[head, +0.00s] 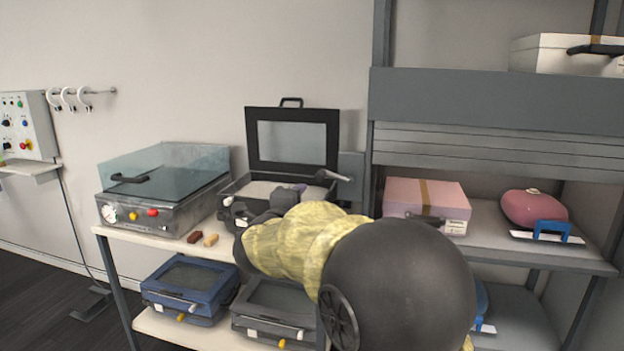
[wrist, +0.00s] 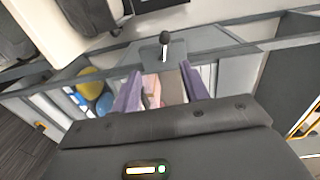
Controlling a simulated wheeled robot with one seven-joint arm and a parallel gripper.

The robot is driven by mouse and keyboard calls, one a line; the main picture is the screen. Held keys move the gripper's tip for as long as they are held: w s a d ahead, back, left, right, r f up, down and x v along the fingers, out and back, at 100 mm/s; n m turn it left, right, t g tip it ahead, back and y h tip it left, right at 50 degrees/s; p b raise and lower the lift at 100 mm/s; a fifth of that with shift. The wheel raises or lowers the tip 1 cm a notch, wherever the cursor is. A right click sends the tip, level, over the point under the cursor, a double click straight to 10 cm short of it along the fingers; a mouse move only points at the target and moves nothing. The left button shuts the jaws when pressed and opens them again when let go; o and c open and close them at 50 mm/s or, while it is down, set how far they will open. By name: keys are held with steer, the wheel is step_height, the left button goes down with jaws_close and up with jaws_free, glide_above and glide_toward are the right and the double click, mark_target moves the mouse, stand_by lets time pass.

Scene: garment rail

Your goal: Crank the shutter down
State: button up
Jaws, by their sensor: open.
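The shutter (head: 490,145) is a set of grey horizontal slats below the grey housing (head: 490,98) of the right-hand shelf unit, with the shelf space under it open. The crank (head: 338,177) is a light lever with a dark knob, on a grey box (head: 352,163) at the unit's left side. In the wrist view the crank's dark knob (wrist: 165,37) stands beyond the fingertips. My gripper (wrist: 162,82) is open with two purple fingers apart and nothing held.
A black-framed case with its lid up (head: 292,142) stands behind my gripper. A glass-lidded machine (head: 165,185) is at left on the bench. A pink box (head: 427,203) and a pink rounded item (head: 533,207) sit on the shelf under the shutter. Blue and grey cases are below.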

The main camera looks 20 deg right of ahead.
mark_target(318, 177)
steer(key=n+p, duration=0.5)
steer(key=p, duration=0.3)
steer(key=n+p, duration=0.6)
steer(key=p, duration=0.3)
steer(key=s+a+n+p, duration=0.1)
steer(key=n+p, duration=0.4)
steer(key=p, duration=0.3)
steer(key=shift+r+n+h+p, duration=0.2)
steer(key=shift+n+h+p, duration=0.1)
steer(key=shift+p, duration=0.05)
steer(key=shift+w+d, duration=0.1)
steer(key=p+x, duration=0.3)
steer(key=x, duration=0.5)
steer(key=p+x, duration=0.4)
steer(key=x, duration=0.5)
steer(key=shift+w+r, duration=0.2)
